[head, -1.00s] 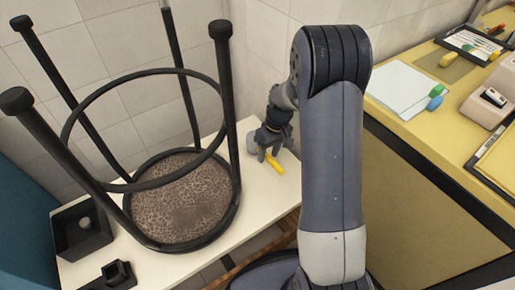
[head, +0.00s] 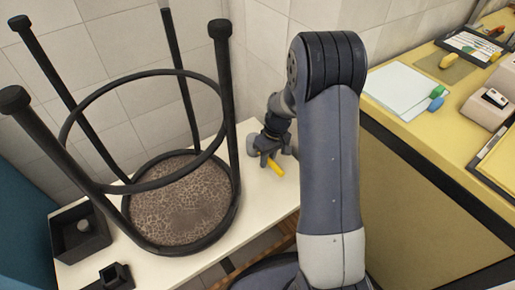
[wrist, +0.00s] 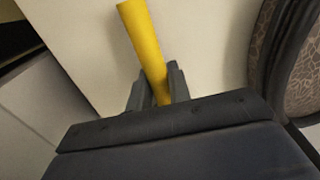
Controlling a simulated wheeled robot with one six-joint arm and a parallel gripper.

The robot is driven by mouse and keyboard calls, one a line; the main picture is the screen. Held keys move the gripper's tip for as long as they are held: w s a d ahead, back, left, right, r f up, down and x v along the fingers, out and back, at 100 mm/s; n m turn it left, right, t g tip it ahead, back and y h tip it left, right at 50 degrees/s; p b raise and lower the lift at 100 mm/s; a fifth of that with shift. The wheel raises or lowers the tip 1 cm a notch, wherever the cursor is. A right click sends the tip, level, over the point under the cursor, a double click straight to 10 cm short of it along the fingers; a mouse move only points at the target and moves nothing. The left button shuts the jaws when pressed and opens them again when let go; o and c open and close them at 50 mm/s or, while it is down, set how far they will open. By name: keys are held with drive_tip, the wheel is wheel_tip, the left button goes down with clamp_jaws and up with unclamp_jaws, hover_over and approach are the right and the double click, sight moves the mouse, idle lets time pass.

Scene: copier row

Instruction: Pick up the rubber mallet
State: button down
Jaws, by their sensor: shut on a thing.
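The rubber mallet shows a yellow handle (head: 276,168) in the head view, over the right part of the white table. A grey rounded shape (head: 253,143) beside my gripper may be its head; I cannot tell for certain. My gripper (head: 268,158) is shut on the handle. In the wrist view the yellow handle (wrist: 145,40) runs up from between the two dark fingers (wrist: 158,88). The rest of the mallet is hidden behind the gripper body there. I cannot tell whether the mallet touches the table.
An upturned stool (head: 180,205) with its legs up takes much of the white table (head: 265,200), close left of my gripper. A dark open box (head: 80,233) and a small black holder (head: 116,275) stand at left. A yellow counter (head: 420,130) with papers is at right.

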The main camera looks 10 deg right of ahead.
drive_tip(key=shift+r, duration=0.1)
wheel_tip(320, 180, up, 10)
drive_tip(key=p, duration=0.3)
drive_tip(key=c, duration=1.8)
unclamp_jaws()
drive_tip(key=shift+c, duration=0.2)
clamp_jaws()
